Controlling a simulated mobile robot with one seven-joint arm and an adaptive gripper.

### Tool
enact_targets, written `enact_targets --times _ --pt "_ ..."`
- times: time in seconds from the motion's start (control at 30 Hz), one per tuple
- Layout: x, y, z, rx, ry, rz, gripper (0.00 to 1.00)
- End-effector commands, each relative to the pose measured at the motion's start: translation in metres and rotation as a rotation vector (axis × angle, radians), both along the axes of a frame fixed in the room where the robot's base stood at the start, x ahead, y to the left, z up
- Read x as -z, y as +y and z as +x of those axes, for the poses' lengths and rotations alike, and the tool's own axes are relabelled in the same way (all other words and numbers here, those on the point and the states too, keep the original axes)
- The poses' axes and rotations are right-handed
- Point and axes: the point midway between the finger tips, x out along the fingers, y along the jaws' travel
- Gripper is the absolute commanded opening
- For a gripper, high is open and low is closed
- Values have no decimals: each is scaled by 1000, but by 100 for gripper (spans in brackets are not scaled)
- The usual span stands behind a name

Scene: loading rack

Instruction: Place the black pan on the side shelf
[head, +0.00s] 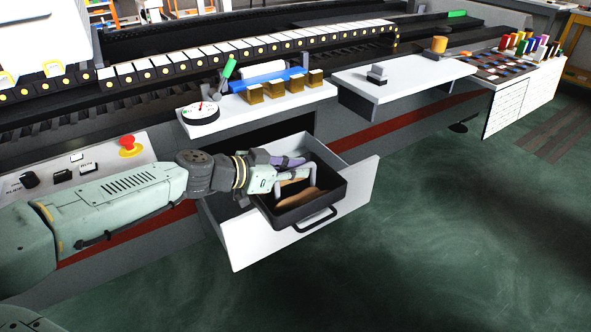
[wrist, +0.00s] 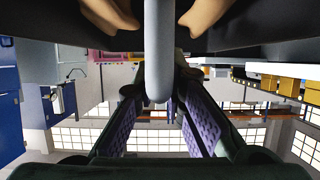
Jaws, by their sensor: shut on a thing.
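The black pan (head: 328,204) is a dark rectangular tray with a loop handle at its near side and brown, tan-coloured things inside. It is at the open drawer, overlapping the drawer's front panel in the head view; I cannot tell how far above the drawer it is. My gripper (head: 298,162) reaches in from the left and is shut on the pan's grey handle. In the wrist view the gripper (wrist: 160,88), with purple finger pads, closes around the grey handle bar (wrist: 158,45), and the dark pan (wrist: 230,42) spans the top. A white side shelf (head: 425,72) holds small grey blocks.
The white drawer (head: 255,242) stands open below the bench. Another white ledge (head: 240,108) carries a dial gauge (head: 198,109), several brass blocks (head: 290,86) and a blue item. A red emergency button (head: 130,145) is at left. The green floor at right is clear.

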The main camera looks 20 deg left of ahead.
Motion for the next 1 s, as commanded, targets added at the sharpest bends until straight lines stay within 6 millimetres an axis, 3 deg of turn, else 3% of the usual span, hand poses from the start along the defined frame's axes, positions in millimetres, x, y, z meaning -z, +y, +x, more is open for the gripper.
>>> enact_targets --times 0.13,0.4,1.0 --pt "-2 0 1 0 -2 -1 0" --pt "49 -31 -1 -49 0 -6 0" --pt "231 -137 -3 -248 0 -14 0"
